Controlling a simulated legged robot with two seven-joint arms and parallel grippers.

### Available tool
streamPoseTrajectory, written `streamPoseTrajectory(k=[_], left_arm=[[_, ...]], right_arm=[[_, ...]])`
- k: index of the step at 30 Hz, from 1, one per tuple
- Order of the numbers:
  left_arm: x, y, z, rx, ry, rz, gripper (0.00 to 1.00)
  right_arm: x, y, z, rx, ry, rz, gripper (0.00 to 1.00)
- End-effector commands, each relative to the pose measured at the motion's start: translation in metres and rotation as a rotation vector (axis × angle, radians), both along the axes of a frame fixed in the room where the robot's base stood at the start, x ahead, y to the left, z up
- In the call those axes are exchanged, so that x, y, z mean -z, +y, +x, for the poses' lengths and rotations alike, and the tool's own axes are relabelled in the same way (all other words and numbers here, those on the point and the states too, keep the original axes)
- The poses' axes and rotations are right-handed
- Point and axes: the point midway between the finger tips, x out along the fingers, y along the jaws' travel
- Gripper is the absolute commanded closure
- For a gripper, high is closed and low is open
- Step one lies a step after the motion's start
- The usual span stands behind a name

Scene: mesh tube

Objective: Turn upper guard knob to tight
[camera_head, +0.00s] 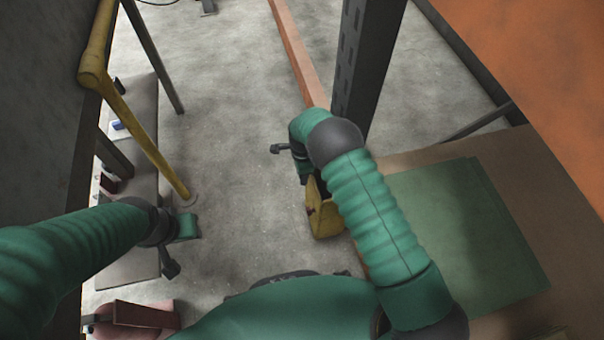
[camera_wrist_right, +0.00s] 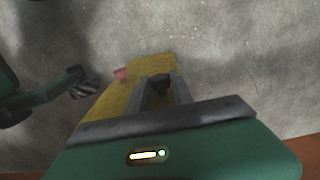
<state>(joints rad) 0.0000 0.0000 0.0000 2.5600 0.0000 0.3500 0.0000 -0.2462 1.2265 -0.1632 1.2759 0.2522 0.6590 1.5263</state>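A yellow guard-like part (camera_head: 324,218) hangs beside the right hand in the head view; it also shows in the right wrist view (camera_wrist_right: 108,103), with a small red piece on it. A dark round knob (camera_wrist_right: 161,84) shows on this part. My right gripper (camera_wrist_right: 161,77) has its two grey fingers apart, one on each side of the knob; I cannot tell whether they touch it. In the head view the right gripper (camera_head: 305,180) is largely hidden behind its own wrist and the yellow part. My left gripper (camera_head: 187,226) is away to the left; its fingers are unclear.
A dark upright post (camera_head: 362,70) stands just behind my right arm. A brown table with a green sheet (camera_head: 455,225) is at right, with an orange surface (camera_head: 545,60) above it. A yellow rail (camera_head: 145,135) stands at left. Grey floor (camera_head: 235,110) lies between the arms.

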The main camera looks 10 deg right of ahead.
Motion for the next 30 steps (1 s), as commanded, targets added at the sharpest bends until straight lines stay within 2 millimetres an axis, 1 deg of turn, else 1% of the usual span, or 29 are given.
streamPoseTrajectory(k=[1,3,8,11,15,19,23,27,30], left_arm=[[0.000,0.000,0.000,0.000,0.000,0.000,0.64],[0.000,0.000,0.000,0.000,0.000,0.000,0.64],[-0.001,0.000,0.000,0.000,0.000,0.000,0.64],[-0.010,0.000,0.000,0.000,0.000,0.000,0.64],[-0.033,0.000,0.000,0.000,0.000,0.000,0.64],[-0.047,0.000,0.000,0.000,0.000,0.000,0.64],[-0.053,0.000,0.000,0.000,0.000,0.000,0.64],[-0.053,0.000,0.000,0.000,0.000,0.000,0.64],[-0.053,0.000,0.000,0.000,0.000,0.000,0.64]], right_arm=[[0.000,0.000,0.001,0.000,-0.002,0.000,0.93],[0.000,0.000,0.001,0.000,-0.002,0.000,1.00],[-0.001,0.000,0.001,0.000,-0.005,0.000,1.00],[-0.004,0.001,0.000,0.001,-0.030,0.004,1.00],[-0.007,0.001,-0.003,0.002,-0.123,0.008,1.00],[-0.005,0.000,-0.007,0.002,-0.233,0.013,1.00],[-0.001,0.000,-0.009,0.003,-0.344,0.018,1.00],[0.003,-0.001,-0.010,0.003,-0.439,0.018,1.00],[0.003,0.000,-0.010,0.001,-0.479,0.019,1.00]])
